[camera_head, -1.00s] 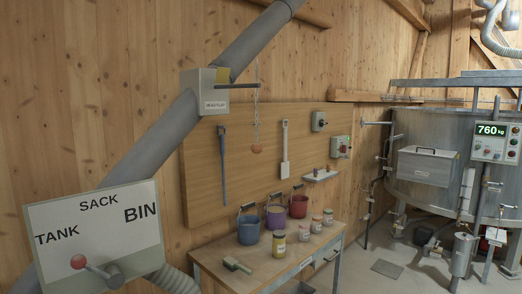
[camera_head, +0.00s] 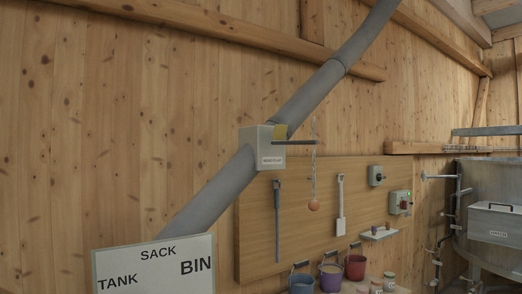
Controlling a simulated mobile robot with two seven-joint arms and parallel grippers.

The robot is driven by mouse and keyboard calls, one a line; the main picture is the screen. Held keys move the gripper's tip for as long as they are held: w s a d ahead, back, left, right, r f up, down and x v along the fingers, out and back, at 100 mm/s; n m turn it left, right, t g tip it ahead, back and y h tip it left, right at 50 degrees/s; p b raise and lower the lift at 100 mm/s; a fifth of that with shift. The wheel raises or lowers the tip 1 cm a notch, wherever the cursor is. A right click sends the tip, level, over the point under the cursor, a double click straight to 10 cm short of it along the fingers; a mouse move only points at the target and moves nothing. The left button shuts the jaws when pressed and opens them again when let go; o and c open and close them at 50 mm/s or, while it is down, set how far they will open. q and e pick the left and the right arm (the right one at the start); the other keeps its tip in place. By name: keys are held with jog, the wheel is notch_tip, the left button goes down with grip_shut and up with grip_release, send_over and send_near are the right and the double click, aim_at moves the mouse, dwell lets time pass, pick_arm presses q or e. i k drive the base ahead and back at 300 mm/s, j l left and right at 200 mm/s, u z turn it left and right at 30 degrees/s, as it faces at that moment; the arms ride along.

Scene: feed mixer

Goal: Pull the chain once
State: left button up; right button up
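The chain (camera_head: 314,165) hangs from the end of a dark lever arm (camera_head: 296,142) that sticks out of a grey box on the slanted pipe. Neither of my grippers shows in the head view.
The grey pipe (camera_head: 212,192) runs diagonally up the wooden wall through the box (camera_head: 262,148). A TANK, SACK, BIN sign (camera_head: 155,268) is at lower left. Buckets (camera_head: 331,277) stand below the board (camera_head: 256,240). A metal tank (camera_head: 478,255) is at right.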

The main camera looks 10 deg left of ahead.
aim_at(313, 204)
jog(key=i+l+u, duration=0.3)
jog(key=i+l, duration=0.15)
jog(key=i+l+u, duration=0.2)
jog(key=l, duration=0.2)
jog(key=i+l+u, duration=0.15)
jog(key=l, duration=0.15)
jog(key=i+l+u, duration=0.15)
jog(key=l, duration=0.2)
jog(key=i+l+u, duration=0.15)
jog(key=l, duration=0.25)
jog(key=i+l+u, duration=0.15)
jog(key=l, duration=0.2)
